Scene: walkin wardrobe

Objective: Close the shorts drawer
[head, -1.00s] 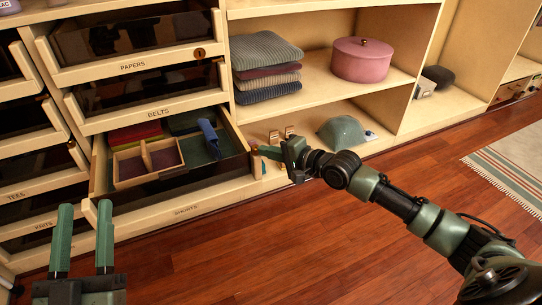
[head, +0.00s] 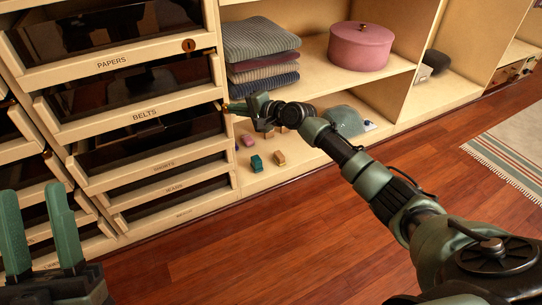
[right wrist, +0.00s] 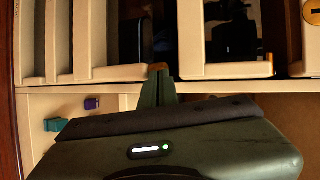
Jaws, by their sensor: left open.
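The shorts drawer (head: 150,153), with a light wooden frame and dark see-through front, sits in the left column under the belts drawer (head: 135,88). My right gripper (head: 229,107) is at the upper right end of the shorts drawer's front, by the column's edge. In the right wrist view its green fingers (right wrist: 158,82) look pressed together with nothing between them, tips at or very near the drawer edge. My left gripper (head: 32,194) is open and empty at the lower left, away from the drawer.
Small coloured boxes (head: 257,163) stand on the low shelf just right of the drawers. Folded knitwear (head: 262,55) and a pink round box (head: 361,46) are on the shelf above. The wooden floor (head: 290,240) in front is clear, with a striped rug (head: 515,150) at right.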

